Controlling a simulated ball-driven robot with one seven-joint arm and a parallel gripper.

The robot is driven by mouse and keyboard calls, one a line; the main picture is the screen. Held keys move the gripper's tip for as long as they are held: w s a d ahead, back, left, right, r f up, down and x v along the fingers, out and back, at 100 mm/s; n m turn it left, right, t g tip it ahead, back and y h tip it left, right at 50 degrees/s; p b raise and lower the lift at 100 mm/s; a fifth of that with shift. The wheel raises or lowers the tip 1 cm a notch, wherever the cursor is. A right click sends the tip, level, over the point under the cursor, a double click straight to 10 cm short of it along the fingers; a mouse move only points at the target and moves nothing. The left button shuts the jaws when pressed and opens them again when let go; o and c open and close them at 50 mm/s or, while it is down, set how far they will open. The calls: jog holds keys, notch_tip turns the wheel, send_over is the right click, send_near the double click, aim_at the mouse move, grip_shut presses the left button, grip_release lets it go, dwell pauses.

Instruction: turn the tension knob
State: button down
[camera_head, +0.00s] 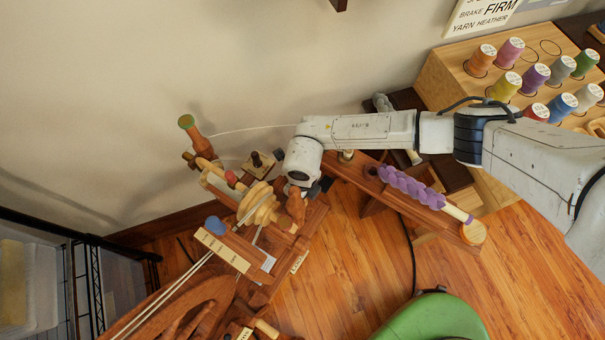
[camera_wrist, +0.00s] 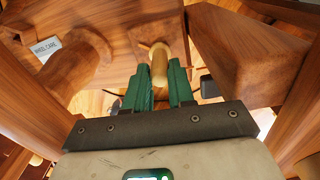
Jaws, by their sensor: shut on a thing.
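The spinning wheel (camera_head: 200,320) stands at the lower left in the head view, with its pale bobbin and whorl parts (camera_head: 256,207) at the top. In the wrist view a pale, rounded wooden knob (camera_wrist: 159,62) sticks out from a reddish wooden block. I take it to be the tension knob. My gripper (camera_wrist: 160,78) has its two green fingers on either side of this knob, shut on it. In the head view my gripper (camera_head: 315,188) is mostly hidden under my wrist, beside the wheel's upper parts, and the knob cannot be made out there.
Thick wooden parts (camera_wrist: 240,45) flank my gripper closely. A wooden rack with several thread spools (camera_head: 503,84) stands at upper right. A stand with purple fibre (camera_head: 410,188) lies under my arm. A green seat (camera_head: 435,318) is at the bottom. A wire shelf (camera_head: 90,280) is at left.

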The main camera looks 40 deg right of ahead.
jog(key=n+p, duration=0.1)
jog(key=n, duration=0.2)
jog(key=shift+r+p, duration=0.15)
jog(key=shift+p, duration=0.2)
jog(key=shift+n+p, duration=0.65)
jog(key=shift+n, duration=1.45)
jog(key=c, duration=1)
grip_release()
jog(key=shift+o, duration=0.2)
notch_tip(320, 180, up, 10)
jog(key=p, duration=1.1)
jog(key=shift+r+p, duration=0.25)
jog(key=shift+p, duration=0.05)
